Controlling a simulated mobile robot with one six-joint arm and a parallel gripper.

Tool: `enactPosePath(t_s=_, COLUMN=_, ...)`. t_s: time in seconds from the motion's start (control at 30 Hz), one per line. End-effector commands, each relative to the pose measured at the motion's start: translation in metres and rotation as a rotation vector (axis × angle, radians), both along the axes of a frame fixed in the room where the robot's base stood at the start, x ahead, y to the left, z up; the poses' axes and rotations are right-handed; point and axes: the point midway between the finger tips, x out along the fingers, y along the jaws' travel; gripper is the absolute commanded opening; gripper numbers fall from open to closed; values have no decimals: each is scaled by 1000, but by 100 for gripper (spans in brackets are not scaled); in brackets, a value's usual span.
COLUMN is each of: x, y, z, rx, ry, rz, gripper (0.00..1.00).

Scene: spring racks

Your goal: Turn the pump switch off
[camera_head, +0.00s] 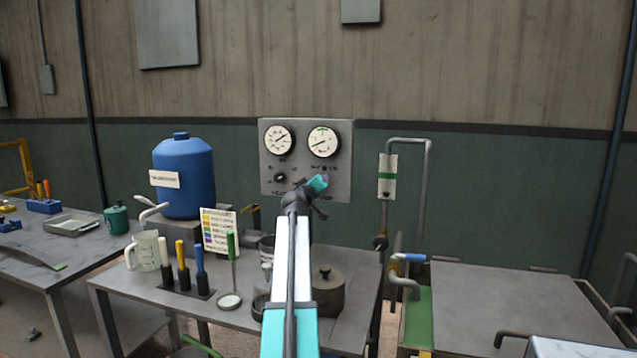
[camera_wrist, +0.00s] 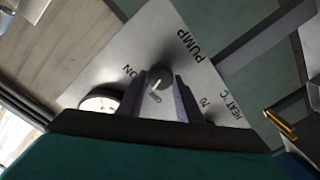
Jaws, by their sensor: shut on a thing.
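The grey panel (camera_head: 340,165) is on the wall, with two round gauges above small controls. In the wrist view, its plate (camera_wrist: 150,45) carries the word PUMP beside a dark round switch knob (camera_wrist: 160,75). The knob has a white pointer mark, angled down and slightly left, toward small lettering between the fingers that looks like OFF. ON is printed to the left. My gripper (camera_wrist: 160,98) is shut on the knob, one finger on each side. In the head view, my gripper (camera_head: 319,183) is at the panel's lower right and hides the knob.
A bench below the panel holds a blue tank (camera_head: 184,180), a colour-coded card (camera_head: 218,228), a clear jug (camera_head: 147,250), coloured-handled tools and a lidded pot (camera_head: 328,290). A pipe (camera_head: 427,190) rises right of the panel. Another small knob (camera_head: 280,177) is left of my gripper.

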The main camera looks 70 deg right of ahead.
Motion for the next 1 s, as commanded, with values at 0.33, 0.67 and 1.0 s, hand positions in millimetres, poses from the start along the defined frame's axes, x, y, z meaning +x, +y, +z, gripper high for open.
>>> enactPosePath(t_s=0.33, x=1, y=-1, z=5, rx=-20, ry=223, rz=2, gripper=10)
enactPosePath(t_s=0.67, x=1, y=-1, z=5, rx=-25, ry=284, rz=2, gripper=10)
enactPosePath(t_s=1.0, x=1, y=-1, z=4, rx=-24, ry=283, rz=1, gripper=40)
